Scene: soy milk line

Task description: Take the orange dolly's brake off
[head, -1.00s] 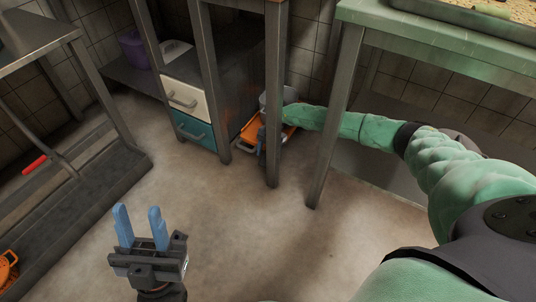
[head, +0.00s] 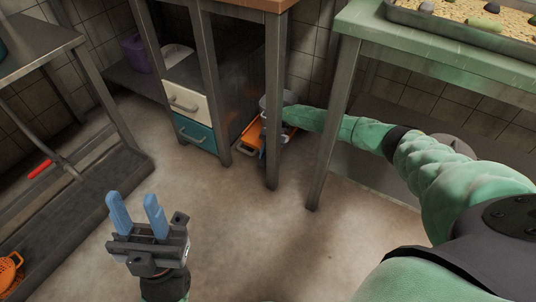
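The orange dolly (head: 248,133) sits low on the floor between the drawer unit and the right-hand table. It is partly hidden behind a grey table leg and my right arm. A grey pot-like thing seems to stand on it. Its brake cannot be made out. My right arm reaches in from the right to the dolly; its gripper is mostly hidden behind the leg, with only a bit of blue finger showing near the dolly's front edge. My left gripper (head: 137,216) is in the lower left, its two blue fingers apart and empty, far from the dolly.
Grey table legs (head: 273,110) stand in front of the dolly. A drawer unit with a cream drawer (head: 187,100) and a teal drawer (head: 196,132) is left of it. A green table (head: 450,50) bears a tray at right. A rack with a red-handled tool (head: 40,169) stands left. The middle floor is clear.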

